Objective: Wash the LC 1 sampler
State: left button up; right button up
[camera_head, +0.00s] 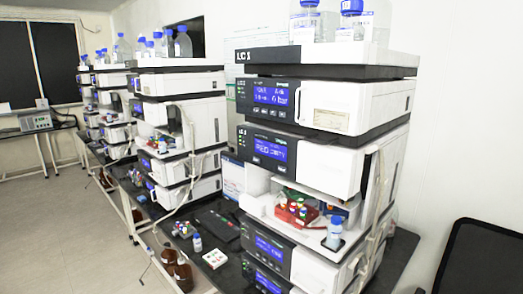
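The nearest column stack (360,107) stands at centre right. Its top label starts with "LC", but I cannot read the last character surely. The sampler module (320,168) is in its middle, with a lit blue display (268,148) that seems to show a ready message. Below that display is an open bay holding a red vial rack (297,212) with coloured caps. A small blue-capped bottle (335,233) stands upright at the bay's right front. Neither of my grippers is in view.
More stacks (180,110) recede along the dark bench at left. Blue-capped bottles (351,22) stand on top. A white vial tray (215,258), a small bottle (197,243) and a dark keypad-like item (217,225) lie on the bench. Brown bottles (184,272) stand below. A black chair (485,258) is at right; the left floor is clear.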

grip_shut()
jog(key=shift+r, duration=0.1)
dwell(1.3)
